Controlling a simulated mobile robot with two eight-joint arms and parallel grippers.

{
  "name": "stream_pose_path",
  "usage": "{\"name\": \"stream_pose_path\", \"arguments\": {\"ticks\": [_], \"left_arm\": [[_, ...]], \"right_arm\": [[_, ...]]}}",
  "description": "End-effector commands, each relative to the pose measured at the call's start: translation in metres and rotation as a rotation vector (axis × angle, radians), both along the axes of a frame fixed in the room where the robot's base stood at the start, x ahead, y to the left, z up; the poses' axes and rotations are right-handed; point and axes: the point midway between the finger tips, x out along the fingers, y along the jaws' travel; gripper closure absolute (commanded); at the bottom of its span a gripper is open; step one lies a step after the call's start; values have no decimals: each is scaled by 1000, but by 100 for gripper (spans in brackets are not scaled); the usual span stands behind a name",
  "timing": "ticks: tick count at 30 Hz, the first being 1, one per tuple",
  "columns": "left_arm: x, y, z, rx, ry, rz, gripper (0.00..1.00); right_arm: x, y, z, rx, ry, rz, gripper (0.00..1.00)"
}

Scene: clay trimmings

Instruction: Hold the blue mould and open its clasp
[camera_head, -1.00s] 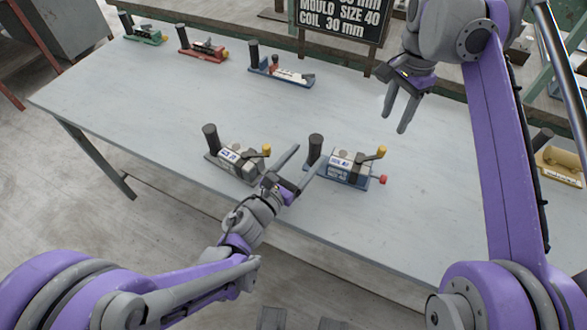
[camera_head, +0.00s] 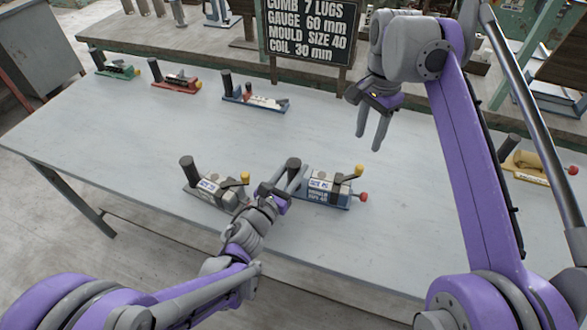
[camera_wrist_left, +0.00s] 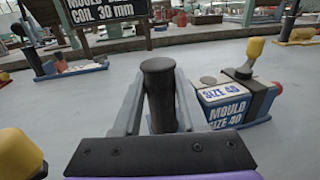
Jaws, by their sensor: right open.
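The blue mould (camera_head: 318,190), labelled size 40, stands on the grey bench. It has a grey block, a yellow-knobbed lever (camera_head: 357,171), a red knob (camera_head: 363,197) and a dark upright post (camera_wrist_left: 160,95) at its left end. My left gripper (camera_head: 293,172) has its fingers on either side of that post. In the left wrist view the fingers (camera_wrist_left: 160,85) lie close along both sides; whether they press on it I cannot tell. The yellow-knobbed lever also shows there at upper right. My right gripper (camera_head: 372,128) is open and empty above the bench, behind and right of the mould.
A similar mould with a yellow knob (camera_head: 215,187) stands just left of my left gripper. Green (camera_head: 117,68), red (camera_head: 175,82) and blue (camera_head: 255,100) devices line the back left. A yellow one (camera_head: 540,168) is far right. A sign (camera_head: 310,32) stands behind.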

Motion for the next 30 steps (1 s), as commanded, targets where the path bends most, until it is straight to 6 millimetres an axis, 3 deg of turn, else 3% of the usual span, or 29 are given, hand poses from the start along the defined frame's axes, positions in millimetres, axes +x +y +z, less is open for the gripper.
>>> {"name": "stream_pose_path", "arguments": {"ticks": [1,4,5,30], "left_arm": [[0,0,0,0,0,0,81],[0,0,0,0,0,0,99],[0,0,0,0,0,0,100],[0,0,0,0,0,0,100]], "right_arm": [[0,0,0,0,0,0,50],[0,0,0,0,0,0,50],[0,0,0,0,0,0,50],[0,0,0,0,0,0,50]]}}
